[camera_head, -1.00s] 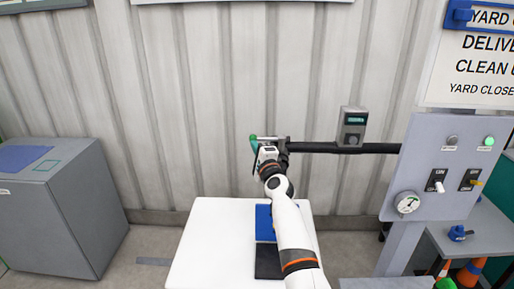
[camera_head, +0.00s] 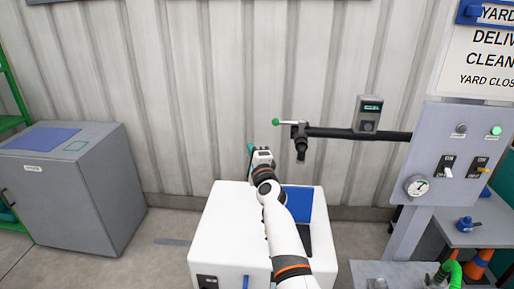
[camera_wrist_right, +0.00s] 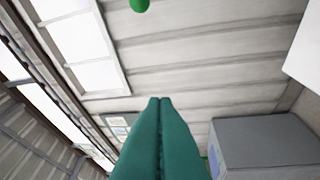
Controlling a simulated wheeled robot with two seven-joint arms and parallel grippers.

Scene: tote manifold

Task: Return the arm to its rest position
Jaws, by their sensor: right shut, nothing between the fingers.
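My right arm (camera_head: 284,232) reaches up from the bottom of the head view over a white box-shaped table. My right gripper (camera_head: 250,146) is at its far end, left of and below the pipe end, with its teal fingers pointing up. In the right wrist view the two teal fingers (camera_wrist_right: 160,100) are pressed together with nothing between them. The lever's green knob (camera_head: 275,121) is up and to the right of the gripper, apart from it. The same knob shows at the top edge of the wrist view (camera_wrist_right: 139,5). My left gripper is out of view.
A dark pipe (camera_head: 345,132) with a grey meter (camera_head: 368,113) runs to the grey control panel (camera_head: 452,160) on the right. The white table (camera_head: 222,232) carries a blue pad (camera_head: 299,203).

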